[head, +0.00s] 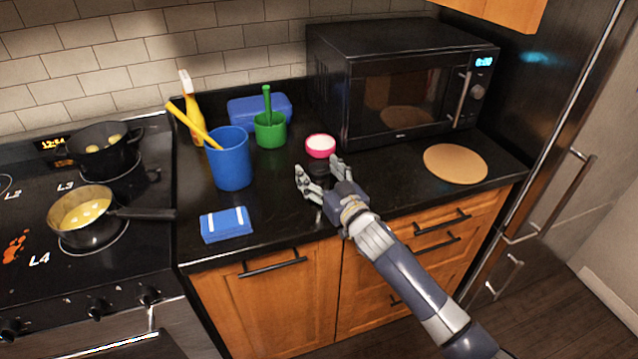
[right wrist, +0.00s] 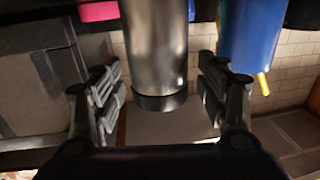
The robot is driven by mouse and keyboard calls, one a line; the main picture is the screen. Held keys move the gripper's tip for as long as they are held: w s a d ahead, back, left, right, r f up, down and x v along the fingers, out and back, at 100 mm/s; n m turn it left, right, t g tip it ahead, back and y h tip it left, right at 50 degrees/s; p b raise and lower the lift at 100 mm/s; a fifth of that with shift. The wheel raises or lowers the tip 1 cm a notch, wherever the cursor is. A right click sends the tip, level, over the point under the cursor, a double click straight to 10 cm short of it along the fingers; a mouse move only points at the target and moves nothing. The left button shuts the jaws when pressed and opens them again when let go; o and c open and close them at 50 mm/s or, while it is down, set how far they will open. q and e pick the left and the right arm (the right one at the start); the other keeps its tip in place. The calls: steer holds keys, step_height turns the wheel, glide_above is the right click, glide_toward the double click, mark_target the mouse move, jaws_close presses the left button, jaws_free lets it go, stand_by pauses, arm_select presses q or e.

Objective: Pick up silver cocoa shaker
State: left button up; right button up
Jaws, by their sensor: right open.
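The silver shaker (right wrist: 157,45) is a metallic cylinder with a dark band at its end in the right wrist view, which looks upside down. It lies between the two fingers of my right gripper (right wrist: 160,68), with visible gaps on both sides. In the head view my right gripper (head: 317,167) is open over the black counter, just in front of the pink bowl. A dark round shape (head: 321,171) shows between its fingers there, probably the shaker, partly hidden by the gripper. My left gripper is not in view.
The blue cup (head: 229,163) stands left of my right gripper, and the pink bowl (head: 320,147) just behind it. A green cup (head: 270,131), a blue box (head: 224,224) and a microwave (head: 402,85) are around. A round board (head: 455,164) lies right. The stove (head: 92,255) holds two pans.

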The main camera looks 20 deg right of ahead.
steer(key=c, duration=1.2)
steer(key=shift+c, duration=0.2)
steer(key=shift+r, duration=0.1)
steer(key=shift+r, duration=0.55)
step_height(320, 180, up, 2)
steer(key=shift+r, duration=0.2)
steer(key=s+d+b, duration=0.1)
steer(key=s+d, duration=0.2)
steer(key=s, duration=0.4)
steer(key=s+d+r+b, duration=0.1)
steer(key=s+d+b, duration=0.1)
steer(key=s+d, duration=0.2)
steer(key=shift+s+r, duration=0.25)
steer(key=shift+s, duration=1.4)
